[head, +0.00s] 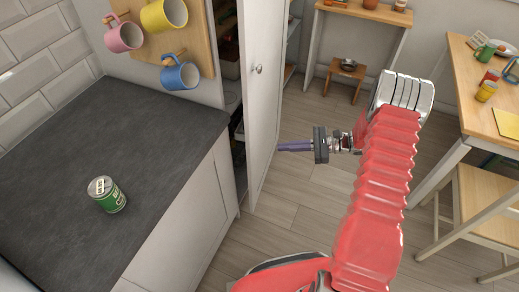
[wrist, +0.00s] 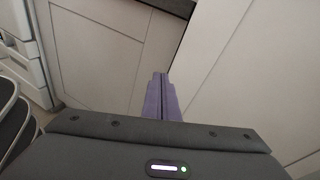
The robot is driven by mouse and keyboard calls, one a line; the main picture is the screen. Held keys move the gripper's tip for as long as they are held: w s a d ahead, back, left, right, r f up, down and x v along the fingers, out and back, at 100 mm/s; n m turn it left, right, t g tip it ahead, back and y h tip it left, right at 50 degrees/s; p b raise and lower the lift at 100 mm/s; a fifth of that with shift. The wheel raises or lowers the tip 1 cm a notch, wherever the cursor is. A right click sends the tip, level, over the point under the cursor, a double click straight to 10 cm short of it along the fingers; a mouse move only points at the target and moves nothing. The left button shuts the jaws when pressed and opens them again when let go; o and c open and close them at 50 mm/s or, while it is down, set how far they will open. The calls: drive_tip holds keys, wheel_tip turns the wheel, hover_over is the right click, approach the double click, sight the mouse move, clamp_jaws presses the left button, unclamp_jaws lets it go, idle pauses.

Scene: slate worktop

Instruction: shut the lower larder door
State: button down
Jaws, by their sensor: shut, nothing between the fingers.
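The white larder door (head: 264,105) stands ajar in the head view, with a dark gap along its left side and a small round knob (head: 258,69) high on its face. Whether it is the lower door cannot be told. My gripper (head: 280,147) is shut and empty, its purple fingers pointing left at the door's right edge. I cannot tell whether they touch it. In the wrist view the closed fingers (wrist: 161,85) show in the middle, with a pale panel (wrist: 250,75), seemingly the door, to their right.
The slate worktop (head: 140,150) on the left carries a green can (head: 106,194). Coloured mugs (head: 164,14) hang on a board above it. A wooden table (head: 455,70) and a bench (head: 490,195) stand at the right. The floor (head: 310,200) between is clear.

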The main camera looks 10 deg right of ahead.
sight(252, 146)
drive_tip(key=d+f+m+t, duration=0.4)
drive_tip(key=f, duration=0.4)
drive_tip(key=shift+w+d, duration=0.25)
drive_tip(key=shift+w, duration=0.1)
drive_tip(key=shift+a, duration=0.1)
drive_tip(key=x, duration=1.4)
drive_tip(key=shift+r, duration=0.15)
drive_tip(key=shift+w, duration=0.1)
